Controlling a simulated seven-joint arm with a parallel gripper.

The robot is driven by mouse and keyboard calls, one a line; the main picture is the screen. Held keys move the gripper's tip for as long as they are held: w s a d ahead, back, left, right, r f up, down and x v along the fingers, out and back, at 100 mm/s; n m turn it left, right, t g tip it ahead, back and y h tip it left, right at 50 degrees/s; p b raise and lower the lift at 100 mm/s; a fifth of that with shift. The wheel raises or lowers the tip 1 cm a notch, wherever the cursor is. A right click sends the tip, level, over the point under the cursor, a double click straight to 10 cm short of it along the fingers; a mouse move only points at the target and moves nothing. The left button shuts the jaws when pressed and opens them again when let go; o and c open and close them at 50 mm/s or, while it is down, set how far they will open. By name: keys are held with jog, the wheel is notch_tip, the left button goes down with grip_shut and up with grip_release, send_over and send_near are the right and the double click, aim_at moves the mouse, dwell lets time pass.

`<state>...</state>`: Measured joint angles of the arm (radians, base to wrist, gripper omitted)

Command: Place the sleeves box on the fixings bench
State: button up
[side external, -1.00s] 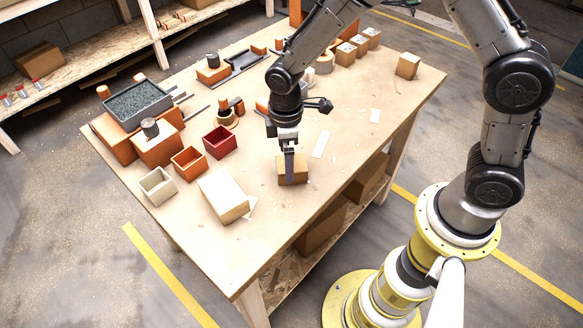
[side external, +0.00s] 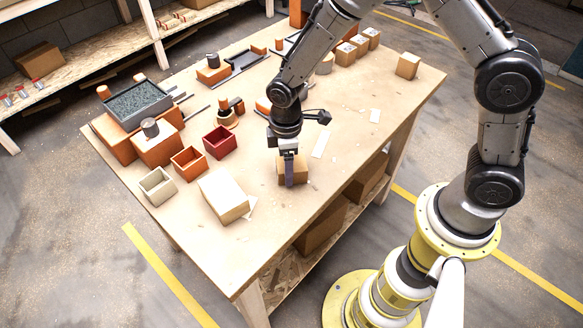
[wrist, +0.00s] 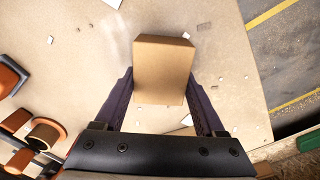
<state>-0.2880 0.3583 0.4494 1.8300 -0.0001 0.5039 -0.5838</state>
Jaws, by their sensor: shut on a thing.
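A plain brown cardboard box (side external: 301,171) is at the bench's near right side; no label on it can be read, so I cannot tell from markings that it is the sleeves box. My gripper (side external: 289,174) points down over it, with one finger against its near side. In the wrist view the box (wrist: 163,68) sits between the two dark fingers of my gripper (wrist: 160,82), which is shut on it. The box appears to rest on the wooden bench (side external: 330,205). The far finger is hidden in the side view.
A pale box (side external: 223,196) lies to the left, near a red bin (side external: 220,142), an orange bin (side external: 189,162) and a cream bin (side external: 158,187). Several small cartons (side external: 345,54) stand at the back right. The bench right of my gripper is mostly clear.

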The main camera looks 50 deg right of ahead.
jog(key=shift+r, duration=0.55)
notch_tip(320, 180, up, 2)
jog(key=shift+r, duration=0.2)
jog(key=s+r, duration=0.2)
jog(key=s+d+r, duration=0.1)
jog(key=s+r, duration=0.1)
jog(key=r, duration=0.1)
jog(key=shift+s+d+r, duration=0.1)
jog(key=shift+s+d, duration=0.05)
jog(key=s+d+r, duration=0.3)
jog(key=s+r, duration=0.1)
jog(key=s, duration=0.5)
jog(key=w+d+f+m, duration=0.2)
jog(key=w+f, duration=0.1)
jog(key=w+d+f+m, duration=0.2)
jog(key=w+f, duration=0.1)
jog(key=w, duration=0.1)
jog(key=w+d+f+m, duration=0.2)
jog(key=w+f, duration=0.1)
jog(key=w, duration=0.1)
jog(key=shift+w+f+m, duration=0.1)
jog(key=shift+f+m, duration=0.05)
jog(key=shift+m, duration=0.25)
jog(key=w+m, duration=0.2)
jog(key=w, duration=0.2)
jog(key=shift+w+d+f+m, duration=0.25)
jog(key=shift+d+f+m, duration=0.1)
jog(key=shift+f+m, duration=0.05)
